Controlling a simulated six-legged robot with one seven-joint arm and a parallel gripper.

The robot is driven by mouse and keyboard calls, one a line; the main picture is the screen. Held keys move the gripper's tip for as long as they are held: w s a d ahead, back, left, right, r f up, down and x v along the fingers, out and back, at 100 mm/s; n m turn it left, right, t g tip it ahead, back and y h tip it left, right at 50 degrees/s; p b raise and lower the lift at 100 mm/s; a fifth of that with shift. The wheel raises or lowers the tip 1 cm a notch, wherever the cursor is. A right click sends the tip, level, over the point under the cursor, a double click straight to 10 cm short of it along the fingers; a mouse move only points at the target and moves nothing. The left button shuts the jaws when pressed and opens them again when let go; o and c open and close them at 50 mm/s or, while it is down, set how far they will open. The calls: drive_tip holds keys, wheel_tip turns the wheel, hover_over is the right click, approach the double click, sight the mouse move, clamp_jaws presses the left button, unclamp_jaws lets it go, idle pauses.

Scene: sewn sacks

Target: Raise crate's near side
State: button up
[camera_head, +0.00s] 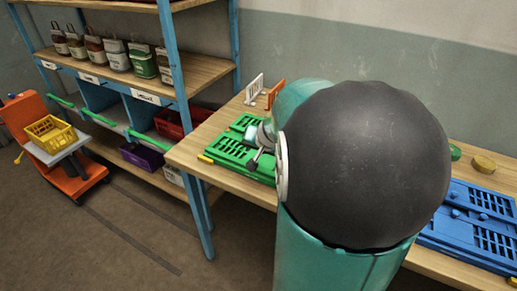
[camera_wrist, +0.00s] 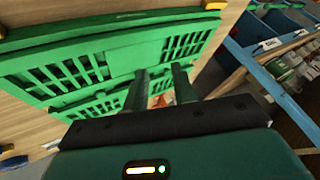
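A green crate (camera_head: 228,150) lies folded flat on the wooden table, with slotted panels and a yellow piece at its corner. It also fills much of the upper left of the wrist view (camera_wrist: 105,50). My gripper (camera_head: 256,160) is over the crate's right part in the head view, mostly hidden by my arm. In the wrist view my gripper (camera_wrist: 160,78) has its two dark fingers apart, pointing at the slotted panels, with nothing clearly held between them. Whether a fingertip touches a panel cannot be told.
A blue folded crate (camera_head: 470,222) lies on the table's right. White and orange racks (camera_head: 264,91) stand at the back of the table (camera_head: 190,152). An orange cart (camera_head: 75,160) carries a yellow basket (camera_head: 50,134).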

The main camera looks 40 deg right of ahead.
drive_tip(key=shift+w+d, duration=0.15)
drive_tip(key=v, duration=1.4)
drive_tip(key=shift+f, duration=0.1)
drive_tip(key=s+a+n, duration=0.2)
drive_tip(key=a+n, duration=0.1)
drive_tip(key=a, duration=0.5)
drive_tip(key=s+a+f+n+g+y, duration=0.1)
drive_tip(key=a+n, duration=0.3)
drive_tip(key=a, duration=0.4)
drive_tip(key=s+a+f+n+y, duration=0.1)
drive_tip(key=s+a+n, duration=0.2)
drive_tip(key=a, duration=0.6)
drive_tip(key=shift+n+g, duration=0.3)
drive_tip(key=shift+d, duration=0.15)
